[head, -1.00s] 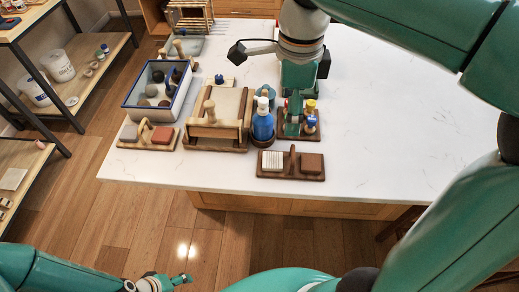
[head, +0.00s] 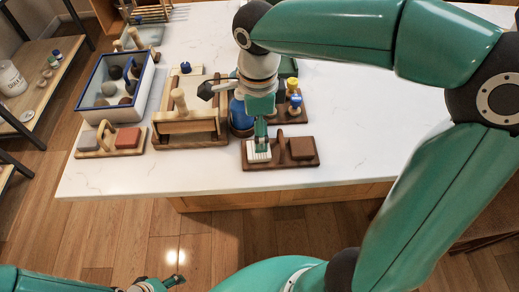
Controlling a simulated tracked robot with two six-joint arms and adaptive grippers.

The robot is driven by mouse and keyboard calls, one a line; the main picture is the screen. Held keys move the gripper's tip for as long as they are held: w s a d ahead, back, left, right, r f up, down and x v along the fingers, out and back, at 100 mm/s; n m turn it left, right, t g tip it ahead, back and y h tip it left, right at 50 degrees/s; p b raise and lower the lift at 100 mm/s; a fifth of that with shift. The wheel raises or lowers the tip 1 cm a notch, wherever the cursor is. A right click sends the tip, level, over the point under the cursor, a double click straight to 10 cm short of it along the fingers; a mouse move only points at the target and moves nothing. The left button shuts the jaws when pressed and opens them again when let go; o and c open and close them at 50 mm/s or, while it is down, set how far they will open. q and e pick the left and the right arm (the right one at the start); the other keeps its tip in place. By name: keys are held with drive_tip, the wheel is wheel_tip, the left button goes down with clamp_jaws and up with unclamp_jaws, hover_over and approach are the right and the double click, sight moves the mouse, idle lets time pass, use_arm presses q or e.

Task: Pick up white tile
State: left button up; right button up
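The white ribbed tile (head: 259,157) sits at the left end of a dark wooden tray (head: 284,163) at the table's front edge. A reddish-brown tile (head: 302,148) is at the tray's right end, past an upright wooden handle (head: 281,146). My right gripper (head: 261,144) points down at the white tile, with its fingertips overlapping the tile's back part. I cannot tell whether the fingers are closed on it. My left gripper (head: 174,281) is low at the bottom of the view, away from the table and partly cut off; its opening is unclear.
A wooden box with a handle (head: 190,126), a small tile carrier (head: 112,140) and a blue-rimmed bin (head: 118,82) stand to the left. A blue bottle (head: 240,115) is close behind my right gripper. The table's right side is clear.

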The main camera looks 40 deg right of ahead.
drive_tip(key=shift+w+d+f+p, duration=0.1)
drive_tip(key=shift+f+p, duration=0.1)
drive_tip(key=shift+f, duration=1.7)
drive_tip(key=shift+w+d+f+p, duration=0.1)
drive_tip(key=shift+f+p, duration=0.05)
drive_tip(key=shift+f, duration=1.75)
drive_tip(key=c, duration=1.3)
drive_tip(key=shift+r, duration=0.1)
